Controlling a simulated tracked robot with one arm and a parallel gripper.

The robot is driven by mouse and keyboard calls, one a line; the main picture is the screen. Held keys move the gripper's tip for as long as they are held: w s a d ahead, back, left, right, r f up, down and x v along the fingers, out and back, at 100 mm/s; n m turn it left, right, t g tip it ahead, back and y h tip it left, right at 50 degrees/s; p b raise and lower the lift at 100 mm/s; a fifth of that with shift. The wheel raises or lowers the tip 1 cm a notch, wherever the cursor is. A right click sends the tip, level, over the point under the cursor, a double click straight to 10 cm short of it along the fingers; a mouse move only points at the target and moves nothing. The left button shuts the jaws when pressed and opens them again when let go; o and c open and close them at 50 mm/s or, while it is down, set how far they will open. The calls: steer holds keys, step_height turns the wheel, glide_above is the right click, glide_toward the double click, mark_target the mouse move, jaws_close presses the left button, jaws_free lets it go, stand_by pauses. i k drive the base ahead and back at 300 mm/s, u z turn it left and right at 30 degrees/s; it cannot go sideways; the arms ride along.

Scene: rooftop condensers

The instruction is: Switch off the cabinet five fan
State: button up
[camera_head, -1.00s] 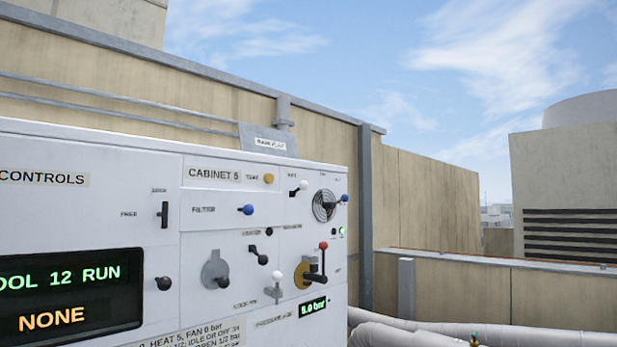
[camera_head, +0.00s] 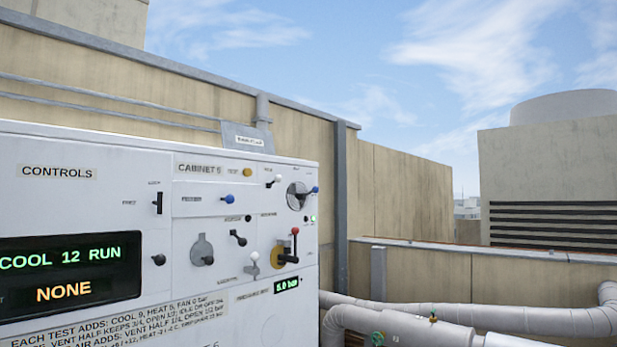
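The white cabinet five panel (camera_head: 215,185) fills the lower left of the head camera view, with a "CABINET 5" label (camera_head: 199,168). At its upper right is a round dark fan grille (camera_head: 296,196) with a blue-tipped lever (camera_head: 314,190) beside it. A small green light (camera_head: 312,218) glows below the grille. A white-knobbed lever (camera_head: 276,180) sits to the left of the grille. Lower down are a red-tipped lever (camera_head: 294,232) on a brass plate and a white-knobbed lever (camera_head: 254,257). The small labels are too blurred to read surely. My gripper is not in view.
A black display (camera_head: 70,273) reads "COOL 12 RUN" and "NONE". A small display (camera_head: 286,285) reads about 5.0 bar. Thick grey pipes (camera_head: 470,318) run at the lower right, with a green valve handle (camera_head: 377,338). A tan wall (camera_head: 400,190) stands behind.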

mark_target(278, 177)
steer(key=z, duration=0.25)
steer(key=k, duration=0.2)
steer(key=u, duration=0.3)
steer(key=i, duration=1.35)
steer(key=z, duration=0.4)
steer(key=i, duration=1.7)
steer(key=u, duration=0.25)
